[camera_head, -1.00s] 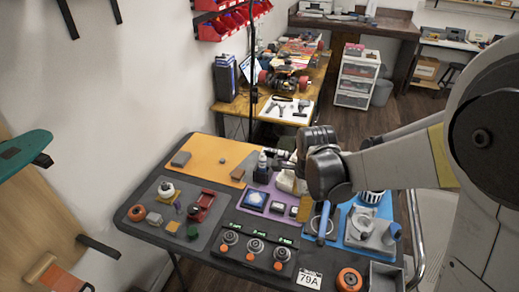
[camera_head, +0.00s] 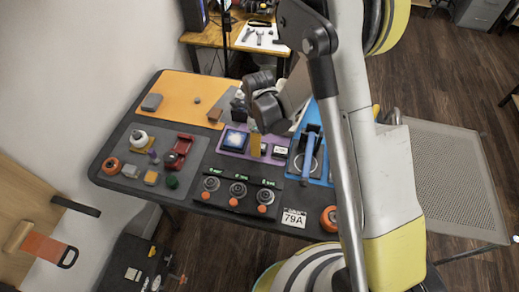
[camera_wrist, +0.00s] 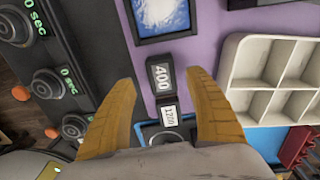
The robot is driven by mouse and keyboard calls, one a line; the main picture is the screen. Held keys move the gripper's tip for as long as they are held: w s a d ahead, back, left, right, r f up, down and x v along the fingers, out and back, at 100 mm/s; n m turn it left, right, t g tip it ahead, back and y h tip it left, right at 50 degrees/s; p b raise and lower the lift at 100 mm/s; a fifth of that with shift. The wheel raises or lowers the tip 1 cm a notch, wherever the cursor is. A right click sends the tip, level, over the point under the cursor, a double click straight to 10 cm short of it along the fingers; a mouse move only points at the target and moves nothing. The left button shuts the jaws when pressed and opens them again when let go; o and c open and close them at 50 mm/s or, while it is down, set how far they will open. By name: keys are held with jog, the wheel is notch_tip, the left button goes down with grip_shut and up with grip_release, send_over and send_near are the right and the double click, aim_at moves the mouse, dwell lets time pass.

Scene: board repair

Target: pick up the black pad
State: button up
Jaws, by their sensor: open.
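Two small black pads show in the wrist view: one marked 400 (camera_wrist: 160,74) on the purple mat (camera_wrist: 198,38), and one with a white 1200 label (camera_wrist: 168,112) just beside it. I cannot tell which is the task's black pad. My gripper (camera_wrist: 161,80) is open, its two yellow fingers on either side, with the 400 pad between the fingertips. Contact cannot be judged. In the head view a yellow finger (camera_head: 255,145) stands over the purple mat, and a labelled pad (camera_head: 279,151) shows to its right. My arm hides part of the mat.
A blue-screened device (camera_head: 235,140) lies left of the fingers. A white compartment tray (camera_wrist: 230,75) is close on the right in the wrist view. Dial timers (camera_head: 238,189) line the front. An orange mat (camera_head: 180,90) has free room.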

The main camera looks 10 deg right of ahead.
notch_tip(320, 180, down, 4)
jog(key=shift+w+r+b, duration=0.1)
jog(key=shift+r+b, duration=0.05)
jog(key=shift+b, duration=0.4)
jog(key=shift+d+r, duration=0.1)
jog(key=c, duration=1.1)
jog(key=shift+r, duration=0.1)
jog(key=shift+r+p, duration=0.45)
jog(key=shift+r, duration=0.15)
notch_tip(320, 180, up, 3)
jog(key=shift+r+p, duration=0.1)
jog(key=shift+p, duration=0.65)
jog(key=shift+s+d+r+p, duration=0.5)
jog(key=shift+s+d+r, duration=0.55)
jog(key=shift+d, duration=0.6)
jog(key=shift+s+d+r+p, duration=0.45)
jog(key=shift+s+d+r, duration=0.6)
jog(key=shift+d, duration=0.6)
jog(key=shift+s+d+r+p, duration=0.5)
jog(key=shift+s+d+r, duration=0.55)
jog(key=shift+d, duration=0.6)
